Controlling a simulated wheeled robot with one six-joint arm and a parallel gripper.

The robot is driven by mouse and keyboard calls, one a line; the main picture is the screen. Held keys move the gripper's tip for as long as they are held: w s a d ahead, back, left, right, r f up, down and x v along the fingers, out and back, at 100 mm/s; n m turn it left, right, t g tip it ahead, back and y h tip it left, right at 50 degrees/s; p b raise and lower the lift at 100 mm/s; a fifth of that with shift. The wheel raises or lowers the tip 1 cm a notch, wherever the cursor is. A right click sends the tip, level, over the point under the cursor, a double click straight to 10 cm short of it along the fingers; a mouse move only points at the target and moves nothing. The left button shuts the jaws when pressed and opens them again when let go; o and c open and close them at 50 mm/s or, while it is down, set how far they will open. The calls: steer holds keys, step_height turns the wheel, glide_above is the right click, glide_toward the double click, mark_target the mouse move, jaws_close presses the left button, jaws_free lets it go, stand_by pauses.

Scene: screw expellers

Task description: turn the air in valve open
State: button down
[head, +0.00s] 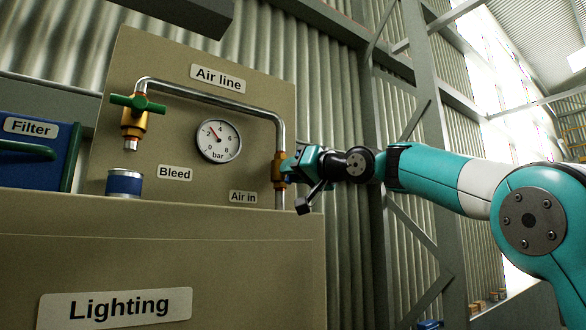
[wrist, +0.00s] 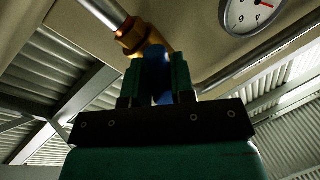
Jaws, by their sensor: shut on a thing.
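The air in valve is a brass body (head: 278,170) on the pipe at the right of the panel, above the "Air in" label (head: 243,197). In the wrist view its brass body (wrist: 135,37) is at the top, with a blue handle (wrist: 160,88) coming from it. My gripper (head: 288,168) reaches the valve from the right and hides most of its handle in the head view. In the wrist view my gripper (wrist: 158,78) is shut on the blue handle, one finger on each side. I cannot tell the handle's exact angle to the pipe.
A silver pipe (head: 215,97) loops over a pressure gauge (head: 219,141), its needle pointing to the upper left. A green-handled bleed valve (head: 137,104) hangs at the left above a blue cup (head: 124,183). A cabinet (head: 170,260) juts out below the panel.

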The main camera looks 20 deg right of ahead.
steer(key=n, duration=0.3)
steer(key=n+p, duration=0.1)
steer(key=shift+s+r+n+g, duration=0.1)
steer(key=shift+r+n+g, duration=0.2)
steer(key=shift+g, duration=0.1)
steer(key=shift+f+n, duration=0.1)
steer(key=shift+n, duration=0.2)
steer(key=shift+f, duration=0.15)
steer(key=c, duration=1.1)
jaws_free()
steer(key=shift+d, duration=0.1)
steer(key=shift+s+d+f, duration=0.1)
steer(key=shift+s+d, duration=0.2)
steer(key=b+v, duration=0.1)
steer(key=v, duration=0.4)
steer(key=b+v, duration=0.2)
steer(key=v, duration=0.4)
steer(key=b+v, duration=0.2)
steer(key=v, duration=0.3)
steer(key=shift+s+r, duration=0.3)
steer(key=shift+r, duration=0.15)
